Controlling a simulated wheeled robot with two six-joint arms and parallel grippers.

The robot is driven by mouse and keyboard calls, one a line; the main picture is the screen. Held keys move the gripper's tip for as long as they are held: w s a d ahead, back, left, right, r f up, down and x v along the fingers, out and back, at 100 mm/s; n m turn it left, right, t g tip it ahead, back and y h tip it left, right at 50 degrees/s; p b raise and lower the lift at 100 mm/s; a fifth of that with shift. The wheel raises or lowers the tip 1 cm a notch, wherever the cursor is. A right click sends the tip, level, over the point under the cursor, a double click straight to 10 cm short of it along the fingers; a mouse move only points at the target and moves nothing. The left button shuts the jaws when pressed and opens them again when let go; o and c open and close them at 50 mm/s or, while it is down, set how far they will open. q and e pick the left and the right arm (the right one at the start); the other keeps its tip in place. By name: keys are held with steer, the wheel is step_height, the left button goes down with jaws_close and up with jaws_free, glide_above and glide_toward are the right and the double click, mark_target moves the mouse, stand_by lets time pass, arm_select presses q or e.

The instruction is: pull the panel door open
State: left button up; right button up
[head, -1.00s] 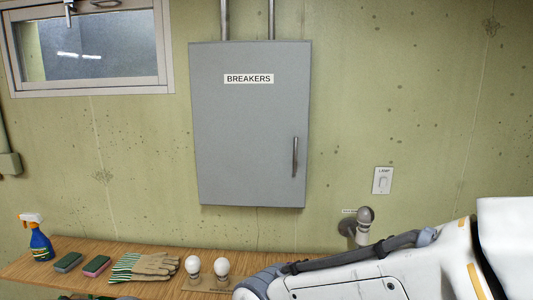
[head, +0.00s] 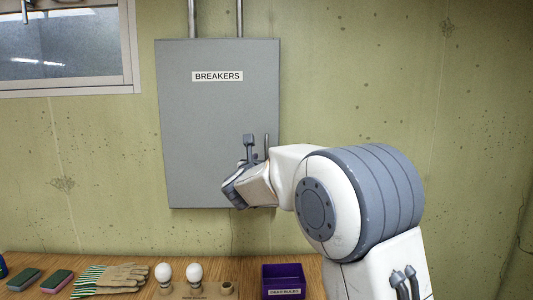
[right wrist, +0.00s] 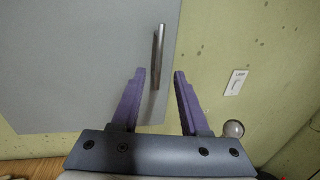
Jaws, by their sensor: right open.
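The grey panel door (head: 200,130), labelled BREAKERS, is shut on the wall in the head view. Its upright metal handle (right wrist: 158,55) is near the door's right edge; in the head view, its top (head: 267,143) shows just behind my arm. My right gripper (right wrist: 160,73) is open and empty, with its purple fingers pointing at the door. In the right wrist view the lower part of the handle lies between the fingertips, apart from both. In the head view my right gripper (head: 238,188) is in front of the door's lower right, fingertips hidden. My left gripper is not in view.
A wooden bench (head: 120,262) below holds sponges (head: 56,281), gloves (head: 115,277), two white bulbs (head: 194,273) and a purple bin (head: 283,277). A window (head: 60,45) is at upper left.

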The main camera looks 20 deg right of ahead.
mark_target(267, 151)
steer(key=p+x, duration=0.4)
steer(key=x, duration=0.4)
steer(key=shift+w+r+p, duration=0.2)
steer(key=shift+w+p, duration=0.1)
steer(key=shift+w+d+f, duration=0.15)
steer(key=shift+w+d, duration=0.1)
steer(key=shift+w, duration=0.2)
jaws_close()
stand_by(0.6)
